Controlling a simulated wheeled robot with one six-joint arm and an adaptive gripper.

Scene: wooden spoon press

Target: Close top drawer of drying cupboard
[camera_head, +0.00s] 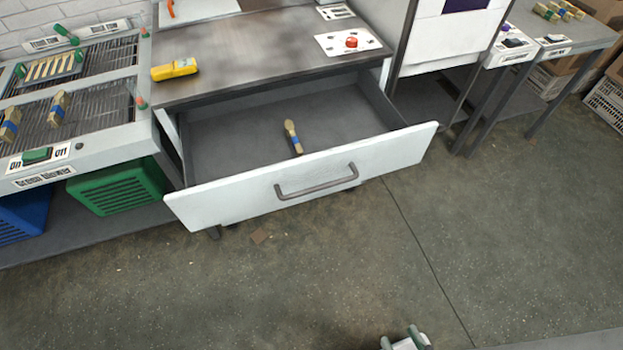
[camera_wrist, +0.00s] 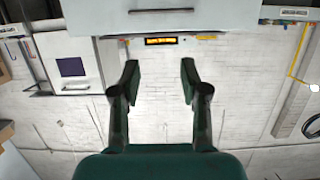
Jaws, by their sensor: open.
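The drying cupboard (camera_head: 250,60) stands at the back with its top drawer (camera_head: 230,197) pulled far out. The drawer has a white front and a grey bar handle (camera_head: 316,183). A wooden spoon or brush-like piece with a blue band (camera_head: 293,137) lies inside the drawer. My gripper (camera_head: 401,337) shows at the bottom edge of the head view, over the floor in front of the drawer and apart from it. In the wrist view, which looks upside down, my gripper (camera_wrist: 160,78) is open and empty, with the drawer handle (camera_wrist: 161,11) beyond its fingers at the top.
A yellow handheld device (camera_head: 174,69) and a red button panel (camera_head: 348,43) are on the cupboard top. A bench with racks (camera_head: 98,145) stands on the left, above a green crate (camera_head: 119,187) and a blue crate (camera_head: 23,216). The floor (camera_head: 300,275) before the drawer is mostly clear.

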